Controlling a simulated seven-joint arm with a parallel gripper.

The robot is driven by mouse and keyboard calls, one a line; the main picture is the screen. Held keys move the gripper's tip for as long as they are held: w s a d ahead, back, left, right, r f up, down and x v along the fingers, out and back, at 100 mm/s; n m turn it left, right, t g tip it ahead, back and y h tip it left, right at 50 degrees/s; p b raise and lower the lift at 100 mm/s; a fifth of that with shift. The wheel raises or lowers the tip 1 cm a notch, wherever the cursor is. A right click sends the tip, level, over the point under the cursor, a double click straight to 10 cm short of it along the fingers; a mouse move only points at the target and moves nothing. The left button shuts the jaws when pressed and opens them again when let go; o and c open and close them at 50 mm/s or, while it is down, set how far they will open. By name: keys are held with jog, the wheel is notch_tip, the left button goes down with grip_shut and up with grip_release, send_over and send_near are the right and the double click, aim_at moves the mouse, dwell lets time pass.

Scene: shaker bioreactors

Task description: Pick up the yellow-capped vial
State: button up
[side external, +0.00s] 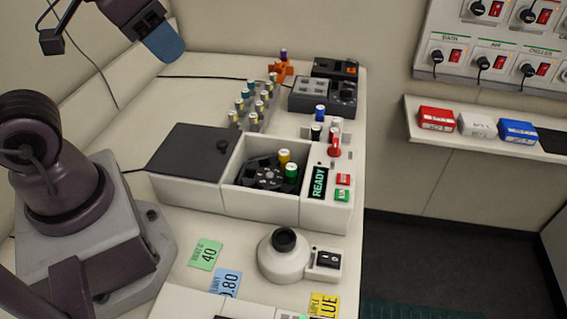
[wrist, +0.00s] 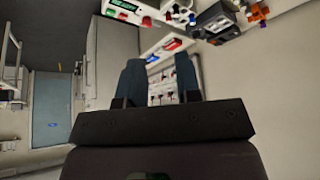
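The yellow-capped vial (side external: 284,157) stands in the black rotor (side external: 264,176) inside the open white machine. A green-capped vial (side external: 291,171) stands close in front of it, in the same rotor. Their lower parts are hidden in the rotor. My gripper (side external: 168,45) is high at the upper left of the side view, well away from the vial. In the wrist view, its two blue-grey fingers (wrist: 161,82) are apart with nothing between them. I cannot pick out the yellow-capped vial in the wrist view.
The machine's dark lid (side external: 190,153) lies left of the rotor opening. A READY display (side external: 318,183) is on its right. Behind stand a rack (side external: 236,124) of several vials, some with pale yellowish caps, and a dark device (side external: 322,97). A white round device (side external: 284,262) stands in front.

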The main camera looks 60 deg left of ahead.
jog(key=m+g, duration=0.6)
jog(key=m, duration=1.4)
send_over(284, 152)
notch_tip(284, 152, down, 17)
notch_tip(284, 152, down, 12)
jog(key=shift+f, duration=0.2)
jog(key=shift+c, duration=0.4)
